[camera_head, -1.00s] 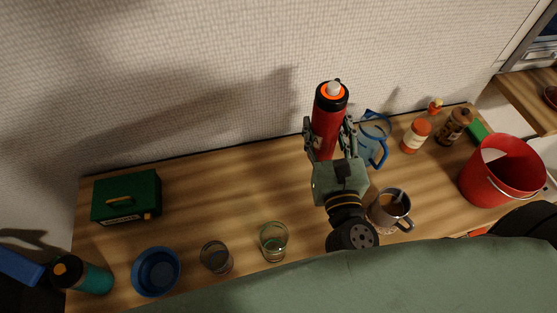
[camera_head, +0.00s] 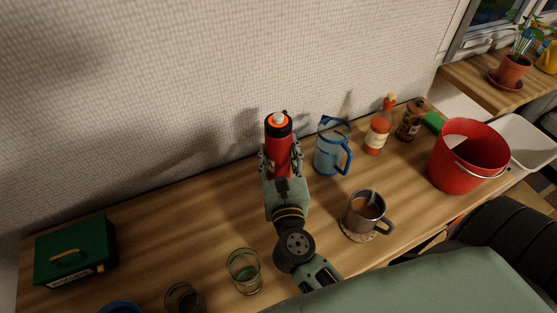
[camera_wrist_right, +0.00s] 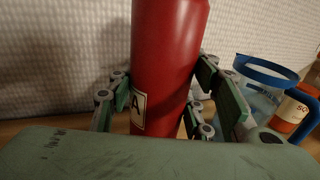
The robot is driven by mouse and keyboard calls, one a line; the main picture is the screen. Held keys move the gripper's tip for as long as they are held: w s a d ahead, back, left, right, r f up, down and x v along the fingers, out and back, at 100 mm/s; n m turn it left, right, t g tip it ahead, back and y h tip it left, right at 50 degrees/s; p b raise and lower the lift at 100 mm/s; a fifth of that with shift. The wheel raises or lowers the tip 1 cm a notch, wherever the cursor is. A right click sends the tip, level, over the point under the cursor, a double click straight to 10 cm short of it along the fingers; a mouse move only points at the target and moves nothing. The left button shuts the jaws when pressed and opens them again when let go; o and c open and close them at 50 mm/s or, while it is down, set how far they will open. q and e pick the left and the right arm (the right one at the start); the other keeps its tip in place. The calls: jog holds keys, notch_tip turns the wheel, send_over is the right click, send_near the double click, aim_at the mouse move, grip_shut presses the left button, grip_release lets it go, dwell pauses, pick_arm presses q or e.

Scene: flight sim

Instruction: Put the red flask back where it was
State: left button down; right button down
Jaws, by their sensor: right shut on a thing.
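The red flask (camera_head: 278,152), with a black and orange top and a pale cap, stands upright near the back wall. My right gripper (camera_head: 280,164) is shut on it, with a finger on either side. The right wrist view shows the flask's red body (camera_wrist_right: 167,60) between the fingers, with a white label marked "A". My gripper hides the flask's base, so I cannot tell if it touches the wooden table (camera_head: 190,222). My left gripper is not in view.
A blue-handled pitcher (camera_head: 331,148) stands close right of the flask. A mug (camera_head: 364,212) and a glass (camera_head: 243,272) stand nearer me. A bottle (camera_head: 379,128) and red bucket (camera_head: 466,160) are farther right. A green box (camera_head: 74,252) is at left, with bare table between.

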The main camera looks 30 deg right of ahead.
jog(key=shift+f, duration=0.7)
jog(key=shift+f+b, duration=0.2)
jog(key=shift+b, duration=0.1)
jog(key=c, duration=0.9)
grip_release()
jog(key=shift+r, duration=0.1)
jog(key=shift+s+r, duration=0.1)
jog(key=b+v, duration=0.3)
jog(key=v, duration=0.8)
jog(key=shift+s, duration=0.4)
jog(key=shift+a, duration=0.1)
